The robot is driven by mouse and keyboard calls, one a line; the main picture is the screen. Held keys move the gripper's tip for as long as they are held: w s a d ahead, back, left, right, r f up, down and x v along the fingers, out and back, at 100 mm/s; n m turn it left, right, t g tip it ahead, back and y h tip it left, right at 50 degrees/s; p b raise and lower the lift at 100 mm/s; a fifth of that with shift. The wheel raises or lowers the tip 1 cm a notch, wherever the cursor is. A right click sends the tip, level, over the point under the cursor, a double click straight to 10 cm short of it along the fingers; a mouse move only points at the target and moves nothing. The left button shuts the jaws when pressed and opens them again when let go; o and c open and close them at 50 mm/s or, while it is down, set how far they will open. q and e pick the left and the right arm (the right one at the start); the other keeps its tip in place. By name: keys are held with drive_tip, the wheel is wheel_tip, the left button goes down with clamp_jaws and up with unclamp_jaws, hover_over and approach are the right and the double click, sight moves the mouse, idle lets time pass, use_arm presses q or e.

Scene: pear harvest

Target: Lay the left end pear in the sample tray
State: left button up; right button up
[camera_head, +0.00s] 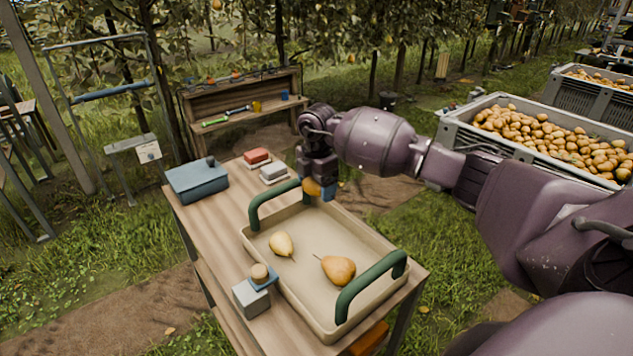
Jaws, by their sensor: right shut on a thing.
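The sample tray (310,236), beige with two green handles, sits on a wooden table. A yellow pear (281,244) lies in its left part, and a larger orange-brown pear (339,269) lies to the right of it, apart from it. My right gripper (320,190) points down at the far end of the tray, beside the far green handle. It is shut on an orange-brown pear (312,187), partly hidden by the fingers. I cannot tell whether this pear touches the tray. My left gripper is not in view.
A blue box (197,180), red and grey blocks (257,156), and a grey block (250,298) with a round-topped piece stand on the table around the tray. A large crate of pears (464,134) stands at the right. The tray floor between the pears and far handle is clear.

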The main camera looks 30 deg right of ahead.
drive_tip(key=shift+f+b, duration=0.3)
drive_tip(key=shift+f, duration=0.6)
drive_tip(key=shift+f+b, duration=1.1)
drive_tip(key=shift+f, duration=2)
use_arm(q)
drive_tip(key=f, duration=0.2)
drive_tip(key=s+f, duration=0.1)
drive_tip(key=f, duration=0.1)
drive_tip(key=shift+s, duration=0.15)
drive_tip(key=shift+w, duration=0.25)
use_arm(e)
drive_tip(key=shift+f, duration=0.2)
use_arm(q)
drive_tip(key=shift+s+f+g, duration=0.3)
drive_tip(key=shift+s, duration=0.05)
use_arm(e)
drive_tip(key=shift+f, duration=0.4)
use_arm(q)
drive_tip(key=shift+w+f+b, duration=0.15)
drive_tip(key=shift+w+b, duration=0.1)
drive_tip(key=shift+b, duration=0.15)
use_arm(e)
drive_tip(key=shift+f, duration=0.5)
